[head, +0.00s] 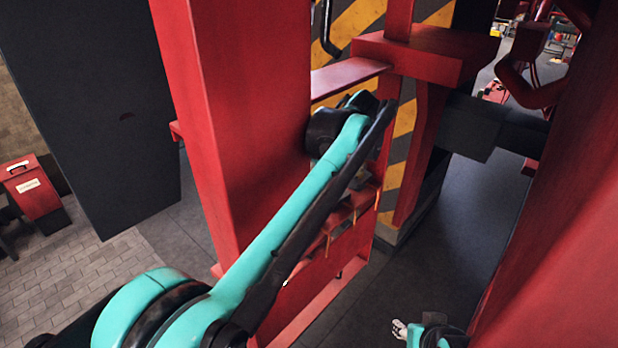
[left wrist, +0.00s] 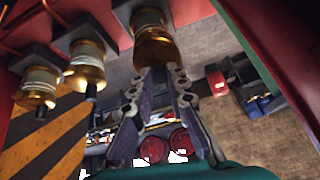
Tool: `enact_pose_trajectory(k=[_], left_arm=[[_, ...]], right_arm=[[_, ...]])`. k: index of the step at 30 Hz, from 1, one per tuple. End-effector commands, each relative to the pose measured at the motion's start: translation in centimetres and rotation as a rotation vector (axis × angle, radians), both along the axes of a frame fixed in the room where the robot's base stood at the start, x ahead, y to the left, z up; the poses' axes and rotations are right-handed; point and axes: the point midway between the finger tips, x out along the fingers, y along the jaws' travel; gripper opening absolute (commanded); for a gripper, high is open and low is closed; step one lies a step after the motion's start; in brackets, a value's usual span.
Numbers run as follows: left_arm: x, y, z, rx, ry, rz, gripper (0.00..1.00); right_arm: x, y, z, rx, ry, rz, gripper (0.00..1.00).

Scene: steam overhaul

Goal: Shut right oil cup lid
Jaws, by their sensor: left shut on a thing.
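Three oil cups with amber glass and pale bands show in the left wrist view: a left one (left wrist: 38,84), a middle one (left wrist: 87,66) and a right one (left wrist: 154,45). The left and middle cups each have a small dark stub at the lower end. My left gripper (left wrist: 158,78) is at the lower end of the right cup, its fingers shut around a dark stub there. Whether that stub is the lid is unclear. In the head view my left arm hides the left gripper. My right gripper (head: 401,329) shows only partly at the bottom edge; its jaws are unclear.
A thick red post (head: 235,110) stands beside my left arm, and a red beam (head: 570,230) fills the right side. A yellow-black striped panel (head: 350,30) is behind. A red box (head: 33,187) stands at far left. Dark floor (head: 440,230) lies open between the red parts.

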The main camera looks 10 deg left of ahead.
Motion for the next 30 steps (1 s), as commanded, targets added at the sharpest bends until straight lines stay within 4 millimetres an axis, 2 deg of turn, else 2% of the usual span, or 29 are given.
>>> enact_pose_trajectory(k=[6,7,9,20,23,30], left_arm=[[0.1,0.0,0.1,0.002,-0.003,-0.001,0.0],[0.1,0.0,0.2,0.002,-0.003,-0.001,0.2],[0.1,0.0,0.1,0.002,-0.003,-0.001,0.36],[-0.1,-0.2,0.4,0.002,-0.002,-0.002,0.36],[-0.4,-0.8,1.4,0.002,-0.002,-0.002,0.36],[-2.0,-3.0,5.7,0.002,-0.001,-0.003,0.36]], right_arm=[[0.0,0.0,0.0,0.0,0.0,0.0,0.41],[0.0,0.0,0.0,0.0,0.0,0.0,0.41],[0.0,0.0,0.0,0.0,0.0,0.0,0.41],[0.0,0.0,0.0,0.0,0.0,0.0,0.41],[0.0,0.0,0.0,0.0,0.0,0.0,0.41],[0.0,0.0,0.0,0.0,0.0,0.0,0.41]])
